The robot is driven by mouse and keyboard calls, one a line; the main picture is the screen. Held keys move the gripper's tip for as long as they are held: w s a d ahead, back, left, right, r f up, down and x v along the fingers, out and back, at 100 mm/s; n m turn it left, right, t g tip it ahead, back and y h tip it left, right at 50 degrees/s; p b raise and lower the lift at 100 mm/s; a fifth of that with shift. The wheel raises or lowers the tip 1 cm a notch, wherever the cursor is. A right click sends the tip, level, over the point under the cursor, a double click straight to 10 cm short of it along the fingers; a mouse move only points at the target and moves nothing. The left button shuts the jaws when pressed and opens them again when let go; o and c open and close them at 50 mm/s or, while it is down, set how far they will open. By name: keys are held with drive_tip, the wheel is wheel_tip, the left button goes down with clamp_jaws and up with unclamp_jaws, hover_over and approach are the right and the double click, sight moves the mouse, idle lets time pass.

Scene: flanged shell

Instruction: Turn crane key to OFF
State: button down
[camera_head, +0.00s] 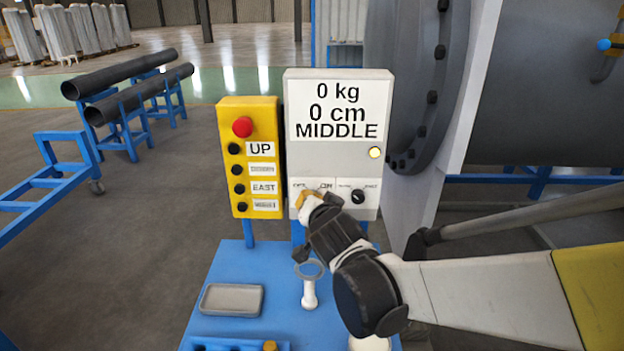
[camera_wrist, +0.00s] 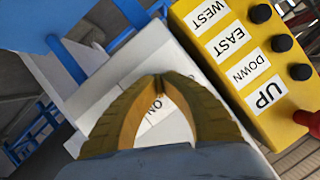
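The grey-white control box (camera_head: 338,135) shows "0 kg", "0 cm" and "MIDDLE" on its display, with a lit yellowish lamp (camera_head: 375,153). Below is a label strip with an OFF/ON pair at left, partly covered by my gripper (camera_head: 311,196). My gripper is at the lower left of the box face, over that switch. In the wrist view, the tan fingertips of my gripper (camera_wrist: 161,78) come together in front of the ON label (camera_wrist: 158,108). The crane key is hidden; I cannot tell whether it is between the fingertips. A black knob (camera_head: 358,196) sits to the right.
A yellow button box (camera_head: 249,180) with a red stop button (camera_head: 242,127) stands close on the left. A blue table (camera_head: 230,258) below holds a grey tray (camera_head: 231,299) and a white ring-topped piece (camera_head: 309,291). A large flanged shell (camera_head: 540,100) is at right.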

drive_tip(key=n+h+p, duration=0.1)
drive_tip(key=n, duration=0.1)
drive_tip(key=shift+a+n+h, duration=0.1)
drive_tip(key=shift+n+h, duration=0.2)
drive_tip(key=shift+h, duration=0.1)
drive_tip(key=shift+n+h, duration=0.8)
drive_tip(key=shift+n, duration=0.4)
drive_tip(key=n+h, duration=0.2)
drive_tip(key=n, duration=0.1)
drive_tip(key=shift+n+h+b, duration=0.4)
drive_tip(key=shift+n+h, duration=0.3)
drive_tip(key=shift+n, duration=0.2)
drive_tip(key=c, duration=1.6)
unclamp_jaws()
